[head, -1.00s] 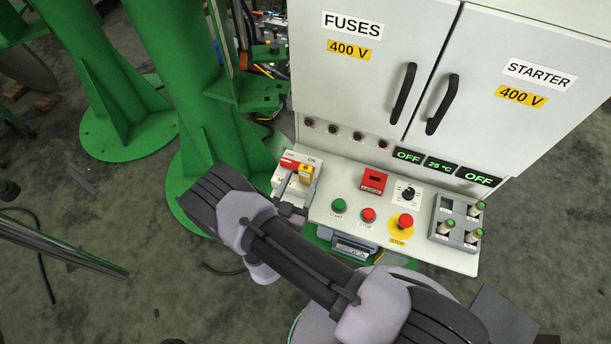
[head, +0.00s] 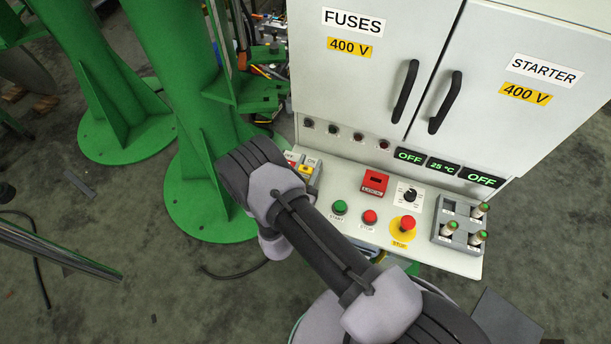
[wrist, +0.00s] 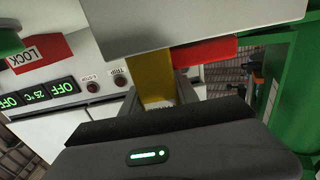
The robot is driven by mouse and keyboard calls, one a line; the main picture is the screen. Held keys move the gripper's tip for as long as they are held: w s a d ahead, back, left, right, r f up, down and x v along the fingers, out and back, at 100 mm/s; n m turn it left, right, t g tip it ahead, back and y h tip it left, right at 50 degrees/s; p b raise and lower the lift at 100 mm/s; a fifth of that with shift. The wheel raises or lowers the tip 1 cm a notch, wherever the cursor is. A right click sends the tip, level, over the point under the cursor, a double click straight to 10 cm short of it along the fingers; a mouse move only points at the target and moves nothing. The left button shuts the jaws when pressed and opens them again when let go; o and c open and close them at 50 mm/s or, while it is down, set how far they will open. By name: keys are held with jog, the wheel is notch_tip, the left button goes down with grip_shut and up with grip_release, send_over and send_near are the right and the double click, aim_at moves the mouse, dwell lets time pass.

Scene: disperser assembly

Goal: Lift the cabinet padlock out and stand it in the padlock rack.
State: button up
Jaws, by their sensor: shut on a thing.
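The yellow padlock (wrist: 152,70) shows in the wrist view with the jaws of my gripper (wrist: 165,88) shut on it. In the head view, a bit of the padlock (head: 305,170) shows at the OFF/ON switch (head: 313,164) on the left of the panel. My wrist covers the rest and hides the jaws there. The red switch handle (wrist: 205,52) is right beside the padlock in the wrist view. I cannot tell whether the shackle is clear of the switch. A red box (head: 375,182), probably the padlock rack, stands on the panel right of the switch; its LOCK label shows in the wrist view.
Between switch and red box the panel is mostly clear. Green START (head: 340,207) and red STOP (head: 369,217) buttons, a yellow-based emergency stop (head: 404,226) and a black knob (head: 410,195) sit nearby. A grey holder (head: 445,235) is at right. A green column (head: 190,150) stands left.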

grip_shut()
jog(key=shift+r+p, duration=0.3)
jog(key=shift+r, duration=0.25)
notch_tip(320, 180, up, 3)
jog(key=shift+f+p, duration=0.1)
jog(key=shift+p, duration=0.6)
jog(key=s+d+r+p, duration=0.1)
jog(key=s+p, duration=0.2)
jog(key=s, duration=1.3)
jog(key=w+d+r+m+g+h+b, duration=0.6)
jog(key=w+d+r+h+b, duration=0.15)
jog(key=w+d+r, duration=0.5)
jog(key=w+a+f+n+t+y+b, duration=0.1)
jog(key=a+f+n+t+y, duration=0.2)
jog(key=a, duration=0.3)
jog(key=w+a+f+n+t+y+b, duration=0.1)
jog(key=w+a+f+n+t+y, duration=0.1)
jog(key=a, duration=0.5)
notch_tip(320, 180, down, 2)
jog(key=shift+w+a+f+n+t+y, duration=0.1)
jog(key=shift+w+a+n+t+y, duration=0.3)
jog(key=shift+y, duration=0.85)
jog(key=shift+s+d+b, duration=0.1)
jog(key=shift+d+b, duration=0.05)
jog(key=shift+b, duration=0.35)
